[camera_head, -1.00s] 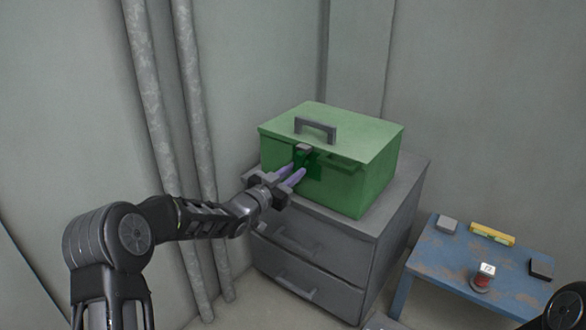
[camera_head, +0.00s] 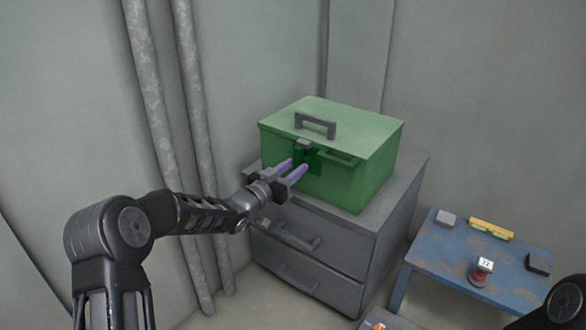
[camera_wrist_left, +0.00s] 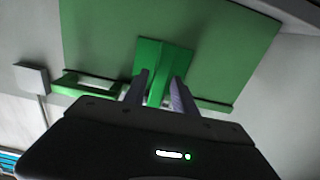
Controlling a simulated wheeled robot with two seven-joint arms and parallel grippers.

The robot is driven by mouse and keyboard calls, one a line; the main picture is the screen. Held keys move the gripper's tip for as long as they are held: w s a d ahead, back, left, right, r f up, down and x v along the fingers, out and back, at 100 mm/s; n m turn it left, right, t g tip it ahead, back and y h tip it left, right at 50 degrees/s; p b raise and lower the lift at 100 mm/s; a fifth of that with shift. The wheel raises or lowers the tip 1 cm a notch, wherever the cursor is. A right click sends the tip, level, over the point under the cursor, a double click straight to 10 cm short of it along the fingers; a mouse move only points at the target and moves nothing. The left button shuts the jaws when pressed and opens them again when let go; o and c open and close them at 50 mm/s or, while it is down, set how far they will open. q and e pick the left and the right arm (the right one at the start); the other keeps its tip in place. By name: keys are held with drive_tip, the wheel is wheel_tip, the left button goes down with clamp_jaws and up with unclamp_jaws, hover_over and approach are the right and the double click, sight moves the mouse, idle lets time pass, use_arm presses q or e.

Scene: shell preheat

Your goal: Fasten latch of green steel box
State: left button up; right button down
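The green steel box (camera_head: 338,182) stands on a grey drawer cabinet, its lid down, with a grey handle (camera_head: 315,124) on top. Its latch (camera_head: 304,146) is at the front, a grey piece at the lid edge above a darker green plate. My left gripper (camera_head: 297,167) is at the box front just below the latch, its two purple fingers apart. In the left wrist view, the open fingers (camera_wrist_left: 159,84) stand either side of a green strip in front of the latch plate (camera_wrist_left: 176,60). I cannot tell whether they touch it. My right gripper is not in view.
The grey cabinet (camera_head: 385,240) has drawers with handles below the box. Two grey pipes (camera_head: 192,110) run up the wall at left.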

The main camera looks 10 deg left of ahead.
use_arm(q)
drive_tip(key=shift+o, duration=0.8)
drive_tip(key=shift+s+a, duration=0.1)
drive_tip(key=shift+s+a+r, duration=0.1)
drive_tip(key=shift+s+a, duration=0.05)
drive_tip(key=shift+s, duration=0.2)
drive_tip(key=p+v, duration=0.1)
drive_tip(key=v, duration=0.5)
drive_tip(key=shift+s+p, duration=0.3)
drive_tip(key=shift+s, duration=0.1)
drive_tip(key=shift+a+f, duration=0.1)
drive_tip(key=shift+f, duration=0.1)
